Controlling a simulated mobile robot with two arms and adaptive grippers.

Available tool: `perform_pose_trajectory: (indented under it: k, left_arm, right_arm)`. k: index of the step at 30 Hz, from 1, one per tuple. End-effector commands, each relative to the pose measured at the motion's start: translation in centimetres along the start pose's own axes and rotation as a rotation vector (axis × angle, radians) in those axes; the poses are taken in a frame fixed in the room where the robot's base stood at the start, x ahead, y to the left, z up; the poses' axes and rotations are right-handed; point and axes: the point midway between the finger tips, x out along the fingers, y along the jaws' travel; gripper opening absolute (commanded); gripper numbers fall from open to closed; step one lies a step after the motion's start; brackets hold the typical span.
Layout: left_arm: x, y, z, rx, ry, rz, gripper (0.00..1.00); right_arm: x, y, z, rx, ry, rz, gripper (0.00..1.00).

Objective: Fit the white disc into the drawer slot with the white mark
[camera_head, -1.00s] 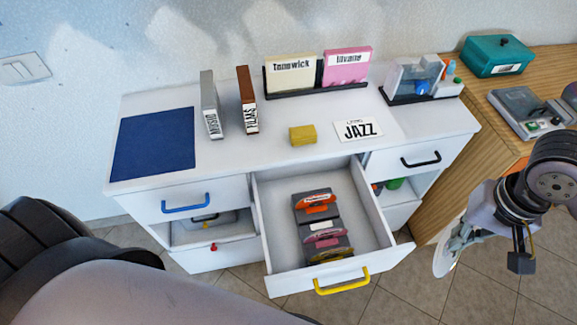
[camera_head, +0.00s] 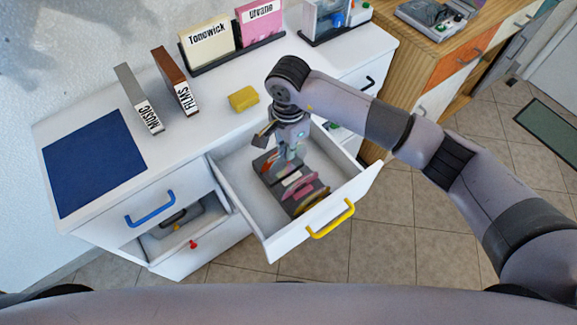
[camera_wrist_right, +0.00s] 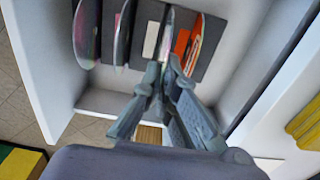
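My right gripper (camera_head: 289,152) reaches down into the open drawer (camera_head: 243,180), over the dark disc rack (camera_head: 285,200). In the wrist view its fingers (camera_wrist_right: 163,72) are closed together on the white disc (camera_wrist_right: 168,36), seen nearly edge-on and upright. The white mark (camera_wrist_right: 151,40) shows on the rack just left of the disc in that view; it also shows in the head view (camera_head: 291,179). An orange-labelled slot or disc (camera_wrist_right: 190,45) is just right of it. I cannot tell how deep the white disc sits. My left gripper is not in view.
Other discs (camera_wrist_right: 86,36) stand upright in the rack. The drawer front with its yellow handle (camera_head: 330,219) and side walls surround the rack closely. A yellow block (camera_head: 243,98), the MUSIC box (camera_head: 139,99) and the FILMS box (camera_head: 176,82) stand on the top.

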Motion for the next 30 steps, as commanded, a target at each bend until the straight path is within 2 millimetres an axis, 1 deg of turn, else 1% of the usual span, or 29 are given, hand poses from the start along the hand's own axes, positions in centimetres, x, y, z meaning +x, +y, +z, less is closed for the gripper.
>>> perform_pose_trajectory:
  k: [1, 3, 5, 9, 12, 19, 24, 25, 30]
  left_arm:
    - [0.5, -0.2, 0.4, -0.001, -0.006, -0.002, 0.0]
    - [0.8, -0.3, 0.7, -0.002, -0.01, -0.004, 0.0]
    - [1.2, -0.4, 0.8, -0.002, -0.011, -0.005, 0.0]
    - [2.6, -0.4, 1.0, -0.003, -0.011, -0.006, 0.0]
    - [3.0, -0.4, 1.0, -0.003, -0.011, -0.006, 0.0]
    - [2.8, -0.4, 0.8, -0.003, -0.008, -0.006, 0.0]
    - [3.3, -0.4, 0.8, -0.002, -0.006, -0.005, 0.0]
    - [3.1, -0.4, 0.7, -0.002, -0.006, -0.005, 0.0]
    - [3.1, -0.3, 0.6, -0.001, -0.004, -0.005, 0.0]
  right_arm:
    - [0.8, 0.0, 0.0, 0.001, -0.001, 0.001, 0.0]
    - [1.4, 0.0, 0.0, 0.0, 0.0, 0.0, 0.0]
    - [2.1, 0.0, 0.0, -0.001, 0.0, 0.0, 0.0]
    - [4.7, 0.1, 0.0, 0.0, -0.001, 0.001, 0.0]
    - [5.7, 0.0, 0.0, -0.001, -0.001, 0.0, 0.0]
    - [5.5, 0.0, -0.1, -0.002, 0.001, -0.001, 0.0]
    - [6.0, 0.0, -0.1, -0.002, 0.001, -0.001, 0.0]
    - [5.8, 0.0, -0.1, -0.002, 0.0, -0.001, 0.04]
    - [5.8, 0.0, -0.1, -0.002, 0.0, -0.001, 0.15]
